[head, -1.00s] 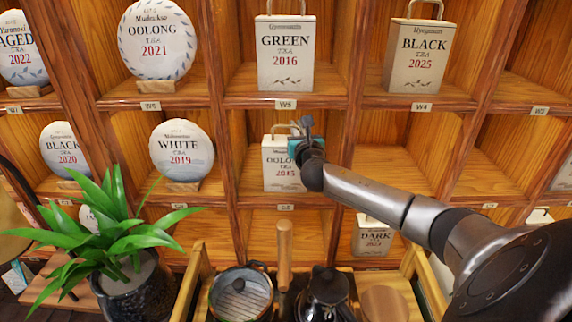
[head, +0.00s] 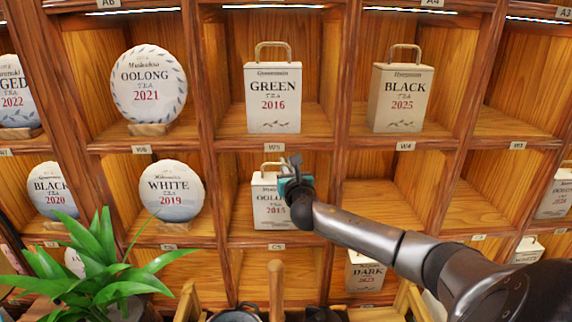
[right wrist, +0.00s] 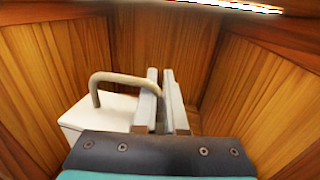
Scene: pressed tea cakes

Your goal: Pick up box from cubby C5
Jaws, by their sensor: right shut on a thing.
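A white tea box marked OOLONG 2015 (head: 268,207) stands in the middle cubby above the C5 label (head: 277,246). Its grey loop handle (right wrist: 105,77) shows in the right wrist view, above the pale box top (right wrist: 100,115). My right gripper (head: 291,160) reaches into that cubby from the right and covers the box's upper right part. In the right wrist view its two fingers (right wrist: 162,80) are shut on the right end of the handle. Whether the box bottom touches the shelf is not clear. My left gripper is not in view.
A GREEN 2016 box (head: 272,98) stands in the cubby above, and a BLACK 2025 box (head: 400,97) at upper right. A DARK box (head: 365,272) is lower right, near my arm. Wooden dividers flank the gripper closely. A plant (head: 100,262) stands lower left.

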